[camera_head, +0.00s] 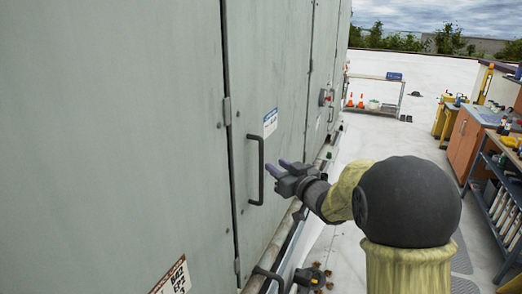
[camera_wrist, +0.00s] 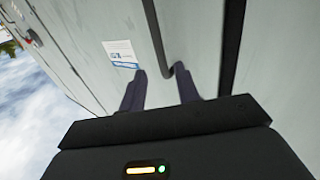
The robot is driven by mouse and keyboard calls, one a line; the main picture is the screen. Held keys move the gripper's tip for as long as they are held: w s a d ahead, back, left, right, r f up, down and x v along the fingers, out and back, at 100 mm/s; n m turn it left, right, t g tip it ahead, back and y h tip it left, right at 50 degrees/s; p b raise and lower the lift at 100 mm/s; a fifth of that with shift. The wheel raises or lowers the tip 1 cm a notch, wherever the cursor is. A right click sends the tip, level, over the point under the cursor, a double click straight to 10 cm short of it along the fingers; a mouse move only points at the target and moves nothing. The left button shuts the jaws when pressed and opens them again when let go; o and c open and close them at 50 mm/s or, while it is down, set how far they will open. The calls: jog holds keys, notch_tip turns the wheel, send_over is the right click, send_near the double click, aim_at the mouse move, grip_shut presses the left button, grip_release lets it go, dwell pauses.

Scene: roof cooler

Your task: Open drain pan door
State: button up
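A tall grey-green door (camera_head: 265,110) with a dark vertical bar handle (camera_head: 258,170) is in the wall of the cooler at centre in the head view. My gripper (camera_head: 282,166) is just right of this handle, its two fingers apart and pointing toward the door. In the wrist view my gripper (camera_wrist: 159,82) is open, and the handle (camera_wrist: 158,45) runs down from the top and curves near the right fingertip. I cannot tell whether the finger touches it. Nothing shows held. Which panel is the drain pan door is not labelled legibly.
A blue-and-white label (camera_head: 270,122) is on the door. A pipe (camera_head: 285,230) runs along the wall's base, with a dark lower handle (camera_head: 268,276) near it. Workbenches (camera_head: 480,140) and a shelf (camera_head: 500,190) stand at right. The pale roof floor between is mostly clear.

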aim_at(262, 155)
jog(key=p+x, duration=0.3)
jog(key=x, duration=0.6)
jog(key=shift+w+p, duration=0.15)
jog(key=shift+p, duration=0.25)
jog(key=shift+a, duration=0.1)
grip_shut()
